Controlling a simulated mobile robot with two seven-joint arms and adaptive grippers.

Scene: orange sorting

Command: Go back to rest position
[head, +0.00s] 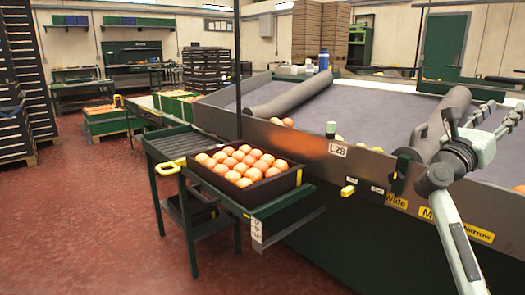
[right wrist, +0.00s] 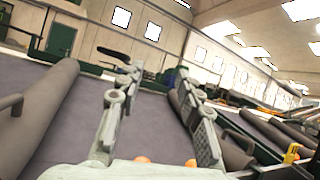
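My right gripper (head: 505,107) is at the right of the head view, raised above the grey sorting table (head: 370,100). In the right wrist view its two fingers (right wrist: 156,75) stand wide apart with nothing between them. A dark crate (head: 262,194) full of oranges (head: 243,165) sits on a green stand left of the table's front edge. A few loose oranges (head: 283,122) lie on the table by its front wall. Two orange shapes (right wrist: 168,161) show low in the right wrist view, behind the gripper base. My left gripper is out of view.
Grey rollers (head: 290,95) lie across the table. Its metal front wall (head: 310,145) bears an L28 label and yellow labels. More crates of oranges (head: 108,110) stand behind at left. Stacked dark crates (head: 15,120) line the left edge. The red floor (head: 90,220) at left is clear.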

